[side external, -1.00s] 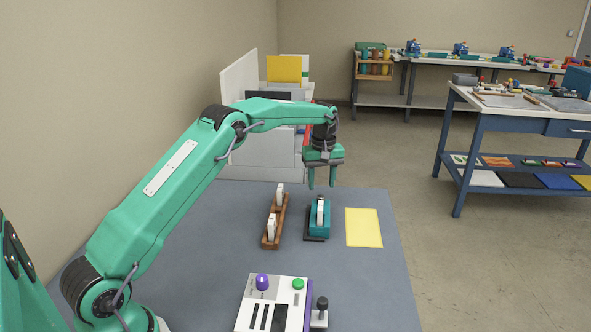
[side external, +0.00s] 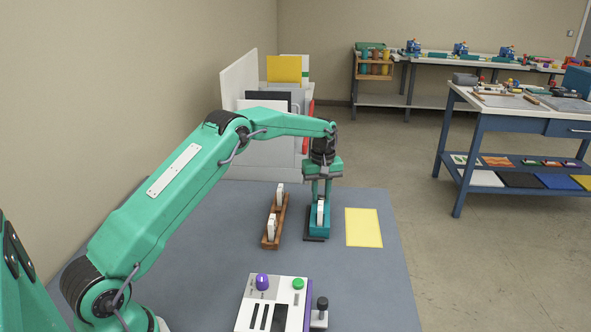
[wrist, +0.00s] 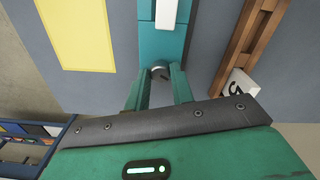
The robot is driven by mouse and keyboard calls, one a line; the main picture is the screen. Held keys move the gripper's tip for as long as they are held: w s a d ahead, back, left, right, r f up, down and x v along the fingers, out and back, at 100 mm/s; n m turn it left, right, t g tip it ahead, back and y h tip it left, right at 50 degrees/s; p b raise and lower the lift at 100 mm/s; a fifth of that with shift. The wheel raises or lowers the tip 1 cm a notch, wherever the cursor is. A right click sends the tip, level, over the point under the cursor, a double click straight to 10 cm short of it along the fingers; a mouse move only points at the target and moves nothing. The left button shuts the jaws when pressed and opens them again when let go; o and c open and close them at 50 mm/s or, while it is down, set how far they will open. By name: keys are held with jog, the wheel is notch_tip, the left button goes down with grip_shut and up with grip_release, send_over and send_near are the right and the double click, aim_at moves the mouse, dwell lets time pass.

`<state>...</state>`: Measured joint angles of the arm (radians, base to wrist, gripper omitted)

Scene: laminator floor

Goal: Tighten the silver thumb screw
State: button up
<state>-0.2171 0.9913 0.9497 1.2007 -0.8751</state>
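The silver thumb screw (wrist: 160,71) shows in the wrist view as a small round knob at the end of a teal fixture (wrist: 160,40). My gripper (wrist: 160,76) is pointed down with its two green fingertips on either side of the knob. The fingers look apart, with a narrow gap to the knob on each side. In the side view my gripper (side external: 321,198) is low at the far end of the teal fixture (side external: 319,230). The screw is hidden there behind the gripper and fixture. A white upright piece (side external: 320,212) stands in the fixture.
A wooden rack (side external: 275,222) with white tags stands left of the fixture. A yellow sheet (side external: 363,227) lies to its right. A control box (side external: 272,305) with purple and green knobs sits at the front. White and coloured panels (side external: 283,70) stand behind the table.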

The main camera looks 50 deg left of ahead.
jog(key=shift+m, duration=0.4)
jog(key=m, duration=1.1)
jog(key=shift+m, duration=0.3)
dwell(0.4)
jog(key=o, duration=1)
